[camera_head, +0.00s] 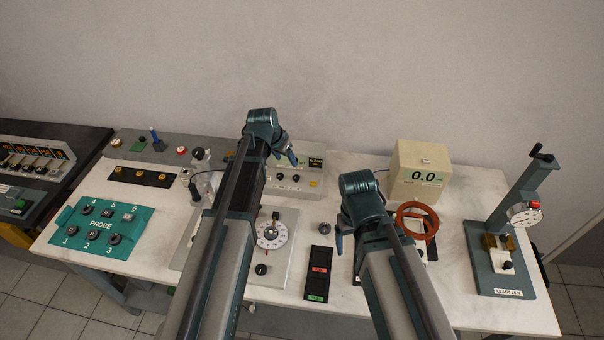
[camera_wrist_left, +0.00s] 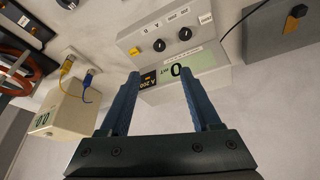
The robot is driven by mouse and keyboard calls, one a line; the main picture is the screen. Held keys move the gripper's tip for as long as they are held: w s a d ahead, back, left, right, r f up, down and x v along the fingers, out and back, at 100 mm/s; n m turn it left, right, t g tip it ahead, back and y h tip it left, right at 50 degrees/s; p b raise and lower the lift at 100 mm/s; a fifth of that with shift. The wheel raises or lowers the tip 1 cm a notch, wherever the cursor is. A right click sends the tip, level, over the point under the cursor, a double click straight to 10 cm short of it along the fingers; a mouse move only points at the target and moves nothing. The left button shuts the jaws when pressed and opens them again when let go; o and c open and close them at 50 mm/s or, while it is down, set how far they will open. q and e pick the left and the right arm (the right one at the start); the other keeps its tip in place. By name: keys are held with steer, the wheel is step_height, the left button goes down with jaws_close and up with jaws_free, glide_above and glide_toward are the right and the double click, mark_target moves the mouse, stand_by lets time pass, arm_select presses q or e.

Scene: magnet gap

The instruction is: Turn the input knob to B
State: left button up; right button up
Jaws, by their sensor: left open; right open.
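A grey meter box (camera_head: 292,186) with a display and small knobs stands at the back of the table, partly hidden by my left arm. In the left wrist view its front panel (camera_wrist_left: 165,32) carries two black knobs, a left one (camera_wrist_left: 157,46) and a right one (camera_wrist_left: 185,34), with small white labels. My right gripper (camera_head: 339,242) is open near the table's middle.
A cream box (camera_head: 421,172) reading 0.0 stands behind a red ring (camera_head: 417,220). A dial-gauge stand (camera_head: 515,222) is at right, a teal PROBE panel (camera_head: 101,227) at left.

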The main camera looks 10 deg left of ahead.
mark_target(296, 177)
arm_select(q)
steer(key=b+x, duration=1.2)
steer(key=x, duration=0.1)
steer(key=shift+w+f+b, duration=0.1)
steer(key=shift+f+b, duration=0.3)
arm_select(e)
step_height(296, 177, down, 13)
steer(key=shift+r, duration=0.1)
arm_select(q)
jaws_close()
